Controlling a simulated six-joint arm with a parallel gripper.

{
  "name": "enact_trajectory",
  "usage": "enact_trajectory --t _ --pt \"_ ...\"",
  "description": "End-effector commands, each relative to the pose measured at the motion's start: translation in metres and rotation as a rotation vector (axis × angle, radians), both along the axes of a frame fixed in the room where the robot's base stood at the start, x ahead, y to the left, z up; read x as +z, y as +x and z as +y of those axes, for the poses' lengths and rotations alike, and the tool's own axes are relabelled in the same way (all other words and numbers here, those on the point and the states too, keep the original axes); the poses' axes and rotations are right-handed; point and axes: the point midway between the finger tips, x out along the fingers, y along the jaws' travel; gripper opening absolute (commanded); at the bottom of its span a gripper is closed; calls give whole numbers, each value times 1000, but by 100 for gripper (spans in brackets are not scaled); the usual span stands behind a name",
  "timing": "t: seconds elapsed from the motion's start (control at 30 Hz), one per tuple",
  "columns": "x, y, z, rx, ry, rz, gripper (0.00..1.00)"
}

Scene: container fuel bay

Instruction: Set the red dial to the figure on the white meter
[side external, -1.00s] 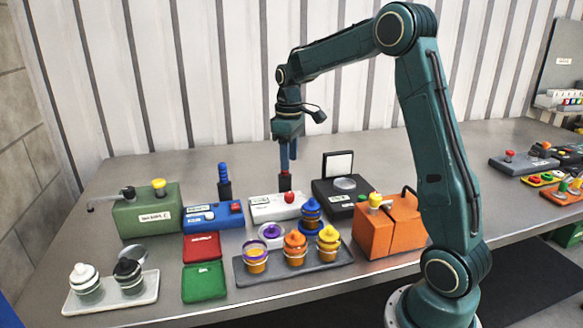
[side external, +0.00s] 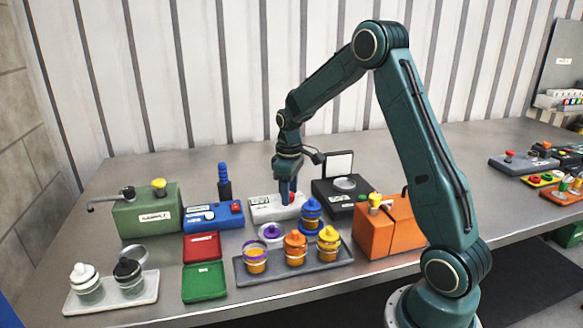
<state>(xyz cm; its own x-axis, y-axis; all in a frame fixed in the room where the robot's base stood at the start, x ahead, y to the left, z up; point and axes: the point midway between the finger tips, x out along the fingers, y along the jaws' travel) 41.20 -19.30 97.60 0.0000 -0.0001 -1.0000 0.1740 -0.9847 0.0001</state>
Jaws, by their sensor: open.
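The white meter (side external: 266,212) is a low white box near the middle of the bench. It has a small display (side external: 261,202) with figures too small to read. The red dial (side external: 292,197) is a red knob on the right part of the box's top, partly hidden by my gripper. My gripper (side external: 287,193) points down at the dial from above, with its fingers close around or in front of it. I cannot tell whether they touch it. The jaws are open, and the dial's setting cannot be read.
A blue box (side external: 213,218) stands to the left and a black device with a raised lid (side external: 345,198) to the right. In front is a grey tray (side external: 280,272) with several capped jars. An orange box (side external: 385,235) and a green box (side external: 147,216) stand further out. The back of the bench is clear.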

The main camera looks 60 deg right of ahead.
Motion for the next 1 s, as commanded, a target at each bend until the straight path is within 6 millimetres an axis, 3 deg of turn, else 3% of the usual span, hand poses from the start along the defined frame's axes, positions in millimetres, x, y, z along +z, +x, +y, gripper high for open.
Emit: enact_trajectory --t 0.17,0.4,0.77,1.0 --pt "0 0 0 0 0 0 46" --pt "0 0 0 0 0 0 3" --pt "0 0 0 -41 0 0 4" --pt "0 0 0 -162 0 0 4"
